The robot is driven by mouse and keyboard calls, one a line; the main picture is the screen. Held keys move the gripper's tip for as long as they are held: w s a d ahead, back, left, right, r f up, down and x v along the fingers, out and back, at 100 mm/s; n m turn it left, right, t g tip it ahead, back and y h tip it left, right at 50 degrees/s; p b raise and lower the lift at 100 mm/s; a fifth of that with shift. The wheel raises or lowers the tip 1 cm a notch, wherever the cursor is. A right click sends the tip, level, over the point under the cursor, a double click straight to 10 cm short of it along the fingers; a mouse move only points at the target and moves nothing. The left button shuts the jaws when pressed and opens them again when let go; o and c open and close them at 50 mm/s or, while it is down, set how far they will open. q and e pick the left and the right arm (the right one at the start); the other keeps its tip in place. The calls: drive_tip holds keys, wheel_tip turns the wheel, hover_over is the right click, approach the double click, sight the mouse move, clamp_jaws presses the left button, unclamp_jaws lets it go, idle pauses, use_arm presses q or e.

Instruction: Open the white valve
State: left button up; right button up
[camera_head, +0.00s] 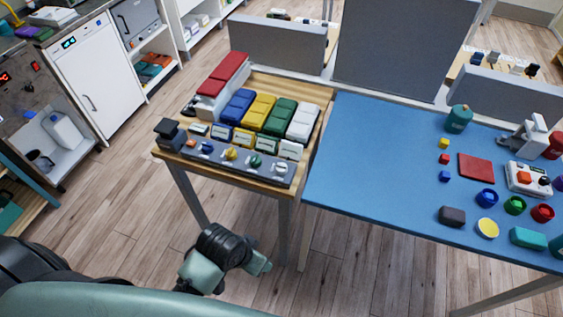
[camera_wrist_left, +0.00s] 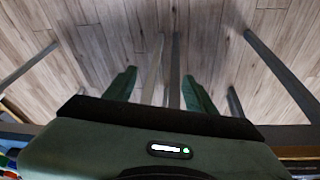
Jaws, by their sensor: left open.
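The white valve (camera_head: 281,168) is a small white knob at the right end of a grey valve panel (camera_head: 205,155) along the front of the wooden table. Its exact handle angle is too small to tell. Blue, yellow and green valves (camera_head: 256,161) sit to its left in the row. My left gripper (camera_head: 262,265) is below and in front of the table's front edge, apart from the valve. In the left wrist view its two fingers (camera_wrist_left: 160,88) are spread with only floor and table legs between them. My right gripper is not in view.
Red, blue, yellow, green and white blocks (camera_head: 303,122) stand behind the panel. A dark box (camera_head: 170,133) is at its left end. The blue table (camera_head: 370,170) adjoins on the right, holding several small objects. Floor ahead is clear.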

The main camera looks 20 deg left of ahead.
use_arm(q)
drive_tip(key=w+d+r+m+h, duration=0.2)
drive_tip(key=w+d+r+m, duration=0.1)
drive_tip(key=w+d+r, duration=0.3)
wheel_tip(320, 180, up, 7)
drive_tip(key=m+g+y, duration=0.3)
hover_over(281, 165)
drive_tip(key=shift+w+r, duration=0.1)
drive_tip(key=shift+r, duration=0.1)
wheel_tip(281, 165, down, 8)
drive_tip(key=shift+r+p, duration=0.15)
drive_tip(key=shift+p, duration=0.6)
clamp_jaws()
